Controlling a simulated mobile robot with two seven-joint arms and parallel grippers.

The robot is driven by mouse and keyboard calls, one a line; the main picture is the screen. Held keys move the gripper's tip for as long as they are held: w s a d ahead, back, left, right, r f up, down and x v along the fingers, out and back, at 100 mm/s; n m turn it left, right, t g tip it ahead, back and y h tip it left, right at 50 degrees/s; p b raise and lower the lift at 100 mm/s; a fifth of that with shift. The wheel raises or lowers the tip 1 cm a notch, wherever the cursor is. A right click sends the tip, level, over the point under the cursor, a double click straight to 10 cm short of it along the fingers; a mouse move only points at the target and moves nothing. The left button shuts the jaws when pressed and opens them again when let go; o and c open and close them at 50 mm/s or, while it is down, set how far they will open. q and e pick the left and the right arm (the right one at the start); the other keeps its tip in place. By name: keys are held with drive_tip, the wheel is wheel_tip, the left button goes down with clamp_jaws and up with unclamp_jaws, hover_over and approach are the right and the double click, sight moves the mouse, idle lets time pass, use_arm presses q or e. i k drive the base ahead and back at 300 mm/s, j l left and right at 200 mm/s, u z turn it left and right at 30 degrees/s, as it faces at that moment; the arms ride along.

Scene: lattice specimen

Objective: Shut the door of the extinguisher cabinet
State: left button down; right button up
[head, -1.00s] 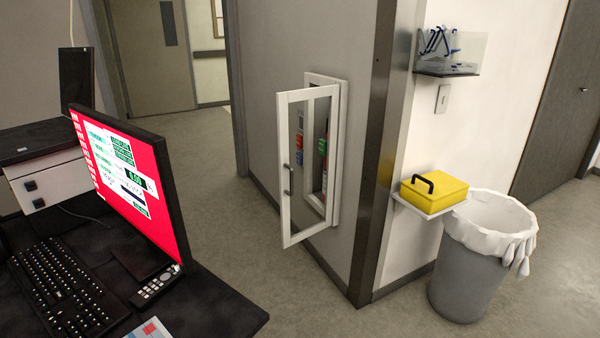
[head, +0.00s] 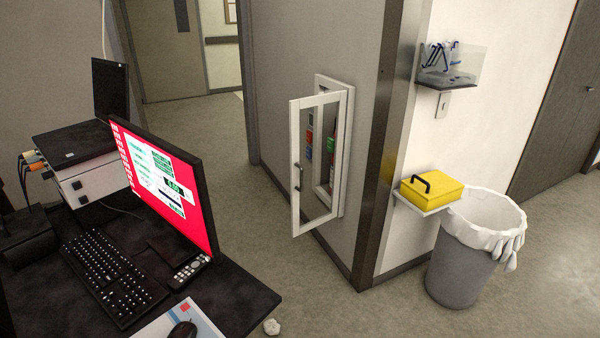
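The extinguisher cabinet (head: 347,150) is set into the grey wall left of the corner, with a white frame. Its white-framed glass door (head: 295,165) stands open, swung out from the wall toward the left. A dark handle (head: 299,178) is on the door's left stile. Small red, blue and green items show through and beside the glass; I cannot make out the extinguisher clearly. Neither of my grippers is in view.
A black desk (head: 225,298) with a red-screened monitor (head: 165,185) and keyboard (head: 112,275) stands at the left front. A yellow box (head: 432,193) on a small shelf and a grey bin (head: 462,270) are right of the corner. Grey floor (head: 225,160) lies open between desk and wall.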

sight(340, 96)
drive_tip(key=i+l+z, duration=0.2)
drive_tip(key=i+z, duration=0.45)
drive_tip(key=i, duration=0.25)
drive_tip(key=i+l+u, duration=0.2)
drive_tip(key=i, duration=0.2)
drive_tip(key=i+u, duration=0.2)
drive_tip(key=i, duration=0.2)
drive_tip(key=i+l+u, duration=0.25)
drive_tip(key=i, duration=0.1)
